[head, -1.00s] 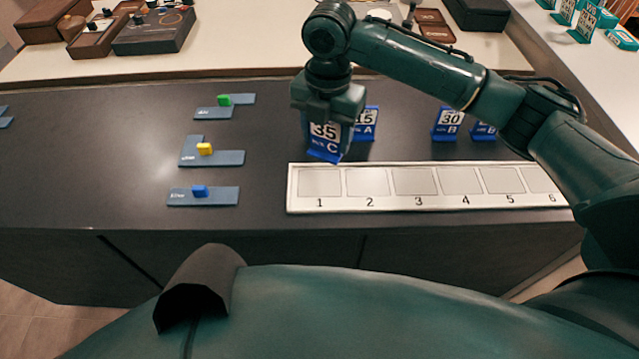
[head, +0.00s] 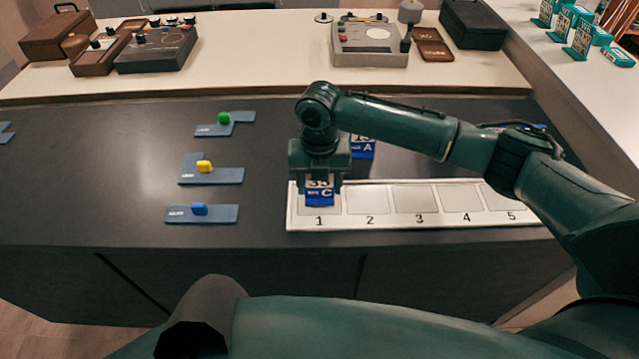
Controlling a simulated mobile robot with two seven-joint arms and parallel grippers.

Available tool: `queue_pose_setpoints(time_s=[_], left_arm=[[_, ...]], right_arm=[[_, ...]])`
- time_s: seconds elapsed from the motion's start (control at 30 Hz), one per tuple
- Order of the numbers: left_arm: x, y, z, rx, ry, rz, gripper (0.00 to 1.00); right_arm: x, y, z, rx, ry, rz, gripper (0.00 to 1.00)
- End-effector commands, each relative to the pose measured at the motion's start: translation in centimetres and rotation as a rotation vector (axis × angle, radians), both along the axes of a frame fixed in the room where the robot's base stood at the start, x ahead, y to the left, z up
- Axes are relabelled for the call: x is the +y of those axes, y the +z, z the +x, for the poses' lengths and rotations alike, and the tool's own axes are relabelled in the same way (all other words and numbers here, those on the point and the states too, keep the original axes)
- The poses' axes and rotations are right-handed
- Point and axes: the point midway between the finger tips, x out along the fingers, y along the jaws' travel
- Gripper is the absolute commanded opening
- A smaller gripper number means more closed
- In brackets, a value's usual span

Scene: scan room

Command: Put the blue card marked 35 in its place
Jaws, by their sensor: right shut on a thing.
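The blue card marked 35 (head: 319,194), with a letter C on its lower part, is held upright in my right gripper (head: 319,178). The gripper is shut on its top, and the card is over slot 1 of the white numbered tray (head: 400,221). I cannot tell whether its lower edge touches the tray. Slots 2 (head: 369,200), 3 (head: 415,199), 4 and 5 look empty. Another blue card with a letter A (head: 363,148) stands behind the tray, partly hidden by my right gripper. My left gripper is not in view.
Flat dark pieces with a green knob (head: 224,118), a yellow knob (head: 204,166) and a blue knob (head: 199,209) lie to the left. My right arm covers the tray's right end and most of the cards behind it. Devices and boxes stand on the pale back counter (head: 260,50).

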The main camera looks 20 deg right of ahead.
Motion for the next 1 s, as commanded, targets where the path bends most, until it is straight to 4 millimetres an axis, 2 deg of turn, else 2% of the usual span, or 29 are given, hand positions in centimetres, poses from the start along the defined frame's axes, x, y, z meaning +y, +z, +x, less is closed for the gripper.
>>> queue_pose_setpoints(time_s=[0.1, 0.47, 0.5, 0.73, 1.0], left_arm=[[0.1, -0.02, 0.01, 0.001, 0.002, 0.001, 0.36], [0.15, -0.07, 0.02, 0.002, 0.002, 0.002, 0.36], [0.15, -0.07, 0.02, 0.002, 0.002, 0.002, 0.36], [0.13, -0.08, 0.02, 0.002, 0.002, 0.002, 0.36], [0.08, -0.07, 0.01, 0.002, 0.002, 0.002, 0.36]], right_arm=[[0.01, -0.67, 0.03, -0.001, 0.0, 0.001, 0.32], [0.02, -1.04, 0.0, 0.0, -0.001, 0.001, 0.32], [0.01, -1.0, 0.0, 0.0, -0.001, 0.001, 0.59], [0.01, -0.99, 0.0, 0.0, -0.001, 0.001, 0.78], [0.0, -0.78, 0.03, -0.001, -0.001, 0.001, 0.78]])
